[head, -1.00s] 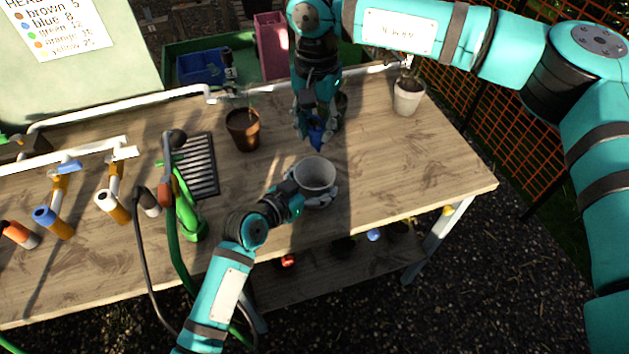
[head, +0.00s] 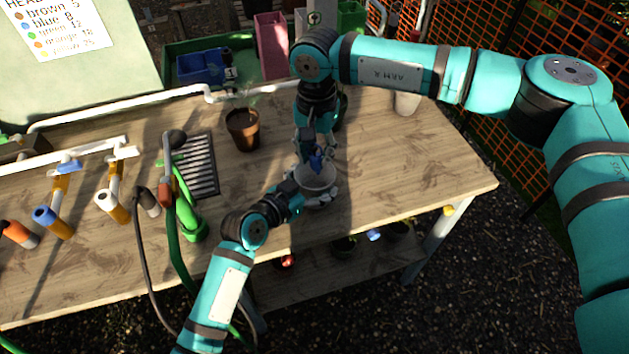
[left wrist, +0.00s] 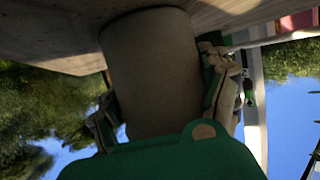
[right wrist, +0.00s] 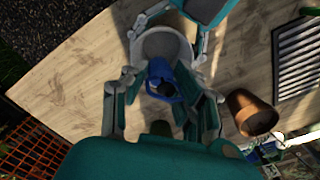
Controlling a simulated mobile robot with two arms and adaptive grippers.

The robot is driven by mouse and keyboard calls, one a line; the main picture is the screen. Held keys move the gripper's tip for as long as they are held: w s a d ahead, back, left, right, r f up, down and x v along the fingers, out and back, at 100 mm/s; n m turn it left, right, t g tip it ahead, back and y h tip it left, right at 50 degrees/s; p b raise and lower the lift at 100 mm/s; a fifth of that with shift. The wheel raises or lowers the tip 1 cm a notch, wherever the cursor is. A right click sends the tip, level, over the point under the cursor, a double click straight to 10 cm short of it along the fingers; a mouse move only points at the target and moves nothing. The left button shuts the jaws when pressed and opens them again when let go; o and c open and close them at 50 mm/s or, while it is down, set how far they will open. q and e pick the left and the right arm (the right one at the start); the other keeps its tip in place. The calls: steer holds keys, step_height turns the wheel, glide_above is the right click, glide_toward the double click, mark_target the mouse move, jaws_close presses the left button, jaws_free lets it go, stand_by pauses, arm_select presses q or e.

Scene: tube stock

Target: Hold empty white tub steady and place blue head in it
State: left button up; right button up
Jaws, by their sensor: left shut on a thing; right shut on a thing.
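The white tub (head: 318,178) stands upright near the front edge of the wooden table. My left gripper (head: 312,198) is shut on the tub, with its fingers on either side of the wall; the tub (left wrist: 152,75) fills the middle of the left wrist view. My right gripper (head: 314,150) is shut on the blue head (head: 316,161) and holds it over the tub's mouth. In the right wrist view the blue head (right wrist: 163,80) hangs between the fingers, in front of the tub's opening (right wrist: 160,44). Whether it touches the tub inside cannot be told.
A white pot (head: 407,103) stands at the back right.

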arm_select(q)
steer(key=shift+f, duration=0.1)
arm_select(e)
steer(key=shift+f, duration=0.9)
steer(key=o, duration=0.9)
steer(key=shift+r, duration=0.15)
step_height(320, 180, up, 12)
steer(key=shift+f, duration=0.1)
arm_select(q)
steer(key=o, duration=1.1)
